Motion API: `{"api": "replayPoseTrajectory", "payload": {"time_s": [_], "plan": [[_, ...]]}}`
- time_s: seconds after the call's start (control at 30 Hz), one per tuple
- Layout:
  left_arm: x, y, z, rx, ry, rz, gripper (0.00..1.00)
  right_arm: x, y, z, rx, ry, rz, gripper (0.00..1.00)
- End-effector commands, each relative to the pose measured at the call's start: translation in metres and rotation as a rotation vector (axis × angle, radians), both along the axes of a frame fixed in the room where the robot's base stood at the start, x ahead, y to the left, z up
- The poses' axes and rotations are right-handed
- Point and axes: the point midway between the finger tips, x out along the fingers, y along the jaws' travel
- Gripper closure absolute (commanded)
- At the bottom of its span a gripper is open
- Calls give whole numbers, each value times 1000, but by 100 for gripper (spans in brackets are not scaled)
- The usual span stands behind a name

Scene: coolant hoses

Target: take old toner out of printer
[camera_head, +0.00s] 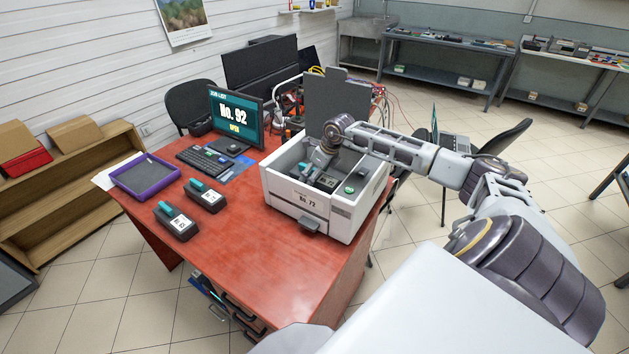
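The printer (310,203) is a white box marked "No. 73" on the red desk, with its dark grey lid (350,98) raised. My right gripper (314,171) reaches down into its open top. A dark toner (327,183) with a teal part lies inside, beside the gripper and partly hidden by it. I cannot tell whether the fingers are open or shut, or touching the toner. Two black toners with teal handles and white labels lie on the desk, one nearer (176,223) and one farther (205,196). My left gripper is not in view.
A purple tray (146,177) with a grey floor sits empty at the desk's left. A keyboard (204,158) and a monitor (236,116) reading "No. 92 OPEN" stand behind. The desk's front (265,270) is clear. A wooden shelf (70,190) stands left.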

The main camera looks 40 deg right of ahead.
Motion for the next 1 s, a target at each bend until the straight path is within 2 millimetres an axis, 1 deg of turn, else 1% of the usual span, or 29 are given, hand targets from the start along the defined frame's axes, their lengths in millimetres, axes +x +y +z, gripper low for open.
{"api": "replayPoseTrajectory", "payload": {"time_s": [0.37, 0.47, 0.9, 1.0], "plan": [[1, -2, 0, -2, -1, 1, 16, 0, 0, 0, 0, 0, 0, 16], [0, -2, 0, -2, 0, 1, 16, 0, 0, 0, 0, 0, 0, 28], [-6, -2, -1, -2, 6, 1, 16, 0, 0, 0, 0, 0, 0, 84], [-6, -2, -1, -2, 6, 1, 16, 1, 0, 2, 0, -3, 1, 84]]}}
